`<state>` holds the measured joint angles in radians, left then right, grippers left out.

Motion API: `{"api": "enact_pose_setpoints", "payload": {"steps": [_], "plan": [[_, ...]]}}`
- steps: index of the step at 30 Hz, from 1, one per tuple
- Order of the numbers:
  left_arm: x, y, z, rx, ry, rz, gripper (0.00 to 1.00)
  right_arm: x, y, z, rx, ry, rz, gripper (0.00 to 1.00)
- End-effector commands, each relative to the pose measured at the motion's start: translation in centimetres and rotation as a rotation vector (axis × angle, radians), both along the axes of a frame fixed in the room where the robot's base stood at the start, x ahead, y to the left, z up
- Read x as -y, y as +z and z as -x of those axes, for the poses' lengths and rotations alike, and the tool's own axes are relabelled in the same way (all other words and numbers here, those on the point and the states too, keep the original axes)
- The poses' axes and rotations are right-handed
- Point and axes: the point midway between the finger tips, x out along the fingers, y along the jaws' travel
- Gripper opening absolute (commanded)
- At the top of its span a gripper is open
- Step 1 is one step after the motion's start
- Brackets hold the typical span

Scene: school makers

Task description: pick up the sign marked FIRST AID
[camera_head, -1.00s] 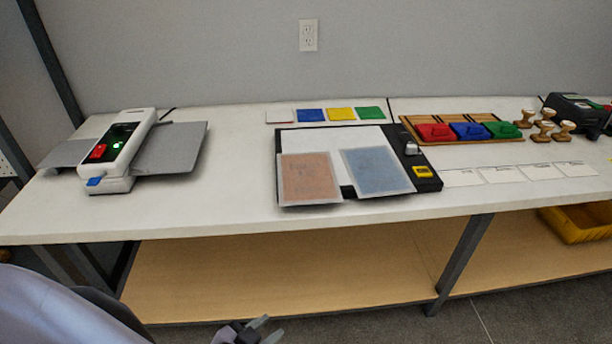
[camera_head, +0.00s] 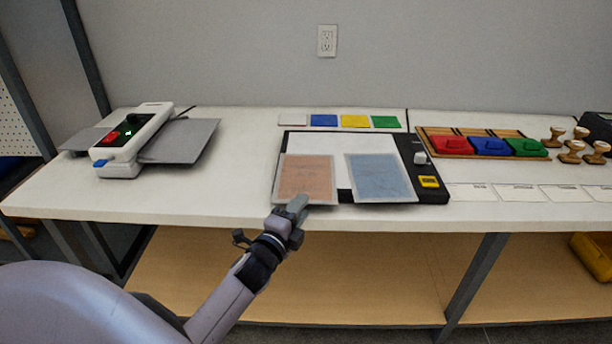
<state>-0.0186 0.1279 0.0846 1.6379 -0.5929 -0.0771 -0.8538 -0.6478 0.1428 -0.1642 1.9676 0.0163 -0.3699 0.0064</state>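Two clear-edged sheets lie on a black-framed board (camera_head: 437,196) with a white surface on the table. The left sheet is orange-brown (camera_head: 306,177) and the right one is blue (camera_head: 380,176). Their print is too small to read, so I cannot tell which, if either, is marked FIRST AID. My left gripper (camera_head: 297,207) is at the near edge of the orange-brown sheet, by the table's front edge. I cannot tell whether its fingers are apart or touch the sheet. My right gripper is not in view.
A white laminator-like machine (camera_head: 132,142) with grey trays stands at the left. Coloured cards (camera_head: 355,121) lie behind the board. A rack with red, blue and green pads (camera_head: 489,146), wooden stamps (camera_head: 571,152) and white labels (camera_head: 516,194) are at the right. The table's left front (camera_head: 150,205) is clear.

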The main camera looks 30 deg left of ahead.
Motion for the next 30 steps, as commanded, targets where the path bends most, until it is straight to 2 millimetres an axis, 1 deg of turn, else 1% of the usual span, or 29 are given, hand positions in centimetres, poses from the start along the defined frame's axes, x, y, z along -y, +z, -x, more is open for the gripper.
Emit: {"api": "enact_pose_setpoints", "payload": {"steps": [1,3,7,10,16,17,18,19,20,30], "plan": [[-0.1,0.3,-0.8,0.002,0.000,0.000,0.33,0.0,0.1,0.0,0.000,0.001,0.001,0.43],[-0.3,0.2,-1.7,0.001,0.000,0.002,0.33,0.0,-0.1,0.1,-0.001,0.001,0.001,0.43],[-0.4,0.1,-2.8,0.000,0.000,0.003,0.33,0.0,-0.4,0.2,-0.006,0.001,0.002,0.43],[-0.4,0.1,-3.1,-0.001,-0.001,0.003,0.33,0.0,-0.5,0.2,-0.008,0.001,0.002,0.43],[-0.4,0.1,-3.1,-0.001,-0.001,0.003,0.33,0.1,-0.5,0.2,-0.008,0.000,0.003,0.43],[-0.4,0.1,-3.1,-0.001,-0.001,0.003,0.30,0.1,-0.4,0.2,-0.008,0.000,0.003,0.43],[-0.4,0.1,-3.1,-0.001,-0.001,0.003,0.17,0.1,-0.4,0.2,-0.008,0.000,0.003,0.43],[-0.4,0.1,-3.1,-0.001,-0.001,0.003,0.07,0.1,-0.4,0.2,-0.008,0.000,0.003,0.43],[-0.4,0.1,-3.1,-0.001,-0.001,0.003,0.00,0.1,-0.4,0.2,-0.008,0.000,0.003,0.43],[-0.4,0.2,-3.1,0.000,-0.001,0.003,0.00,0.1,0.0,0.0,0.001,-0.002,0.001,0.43]]}}
